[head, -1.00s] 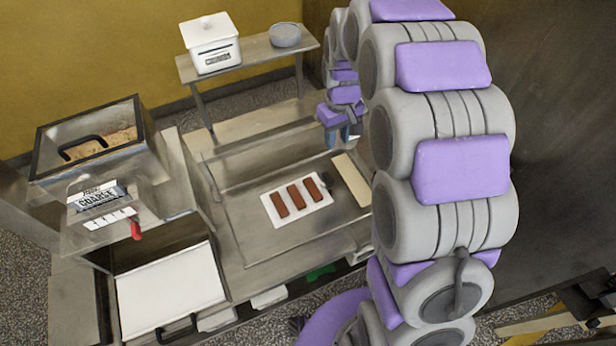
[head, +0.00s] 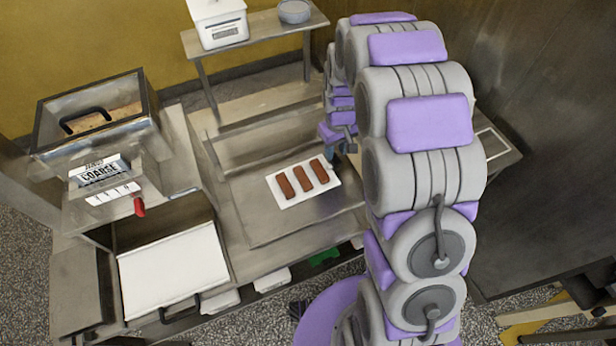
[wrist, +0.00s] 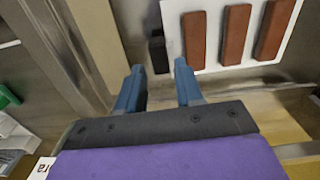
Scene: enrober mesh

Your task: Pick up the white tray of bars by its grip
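The white tray (head: 310,195) holds three brown bars (head: 302,180) and lies flat on the metal surface. In the wrist view, the tray (wrist: 214,45) is just beyond and right of my fingers. Its dark grip (wrist: 157,50) sticks out from the tray's left side there. My gripper (wrist: 158,67) is open, with its two blue fingers apart. The grip's near end lies around the gap between the fingertips; I cannot tell how deep.
A metal hopper (head: 100,115) and a white-topped drawer (head: 175,272) stand at left. A raised shelf (head: 262,32) with a white box (head: 217,22) and a grey bowl (head: 294,11) is at the back. The metal surface around the tray is mostly clear.

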